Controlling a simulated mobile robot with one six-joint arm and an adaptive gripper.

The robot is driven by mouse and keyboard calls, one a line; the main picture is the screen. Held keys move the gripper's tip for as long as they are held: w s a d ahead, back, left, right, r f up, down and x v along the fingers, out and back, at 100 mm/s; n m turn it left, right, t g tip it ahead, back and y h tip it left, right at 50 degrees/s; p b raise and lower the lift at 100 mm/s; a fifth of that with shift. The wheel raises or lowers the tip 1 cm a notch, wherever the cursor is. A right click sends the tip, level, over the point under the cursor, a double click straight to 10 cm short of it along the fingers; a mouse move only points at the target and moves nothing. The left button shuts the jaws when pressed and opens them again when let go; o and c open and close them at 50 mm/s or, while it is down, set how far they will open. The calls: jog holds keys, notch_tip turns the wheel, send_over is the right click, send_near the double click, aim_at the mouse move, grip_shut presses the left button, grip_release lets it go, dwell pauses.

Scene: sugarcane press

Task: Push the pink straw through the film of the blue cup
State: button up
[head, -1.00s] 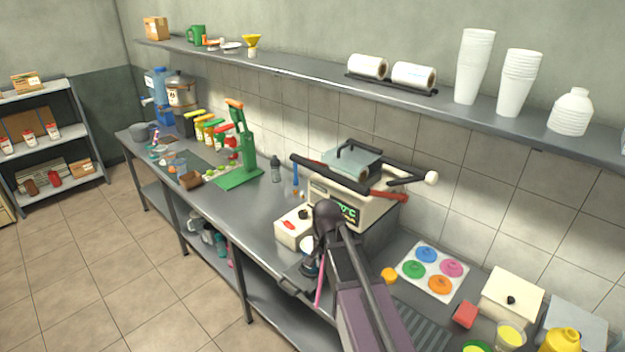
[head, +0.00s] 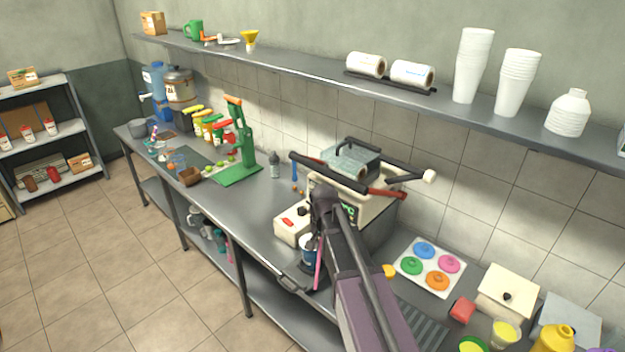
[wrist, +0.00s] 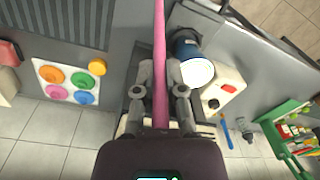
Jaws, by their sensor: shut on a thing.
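The pink straw (wrist: 160,45) runs lengthwise through the middle of the wrist view, between the fingers of my gripper (wrist: 161,88), which is shut on it. In the head view the straw (head: 318,271) stands nearly upright, just right of the cup and overlapping its edge. The blue cup (wrist: 186,46) has a white film top (wrist: 197,73) and lies just right of the straw in the wrist view. In the head view the cup (head: 307,254) is partly hidden by my arm, and my fingertips are hidden. The straw's lower end does not show clearly against the cup.
A white box with a red mark (head: 293,224) stands beside the cup. The sealing machine (head: 352,190) with its long handles is behind. A tray of coloured lids (head: 430,266) lies right. The green press (head: 243,150) is farther left, with bare counter (head: 245,210) between.

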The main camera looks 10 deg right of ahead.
jog(key=w+r+n+t+p, duration=0.1)
jog(key=w+r+n+p, duration=0.5)
jog(key=w+r+p, duration=0.4)
jog(key=w+r, duration=0.2)
jog(key=w, duration=0.3)
jog(key=shift+p, duration=0.4)
jog(key=shift+f, duration=0.1)
notch_tip(320, 180, down, 5)
jog(key=b, duration=0.5)
jog(key=shift+f, duration=0.15)
jog(key=shift+f+b, duration=0.85)
jog(key=shift+b, duration=0.3)
grip_shut()
jog(key=shift+f, duration=0.1)
jog(key=shift+f+b, duration=0.3)
jog(key=shift+b, duration=0.05)
jog(key=shift+f+b, duration=0.35)
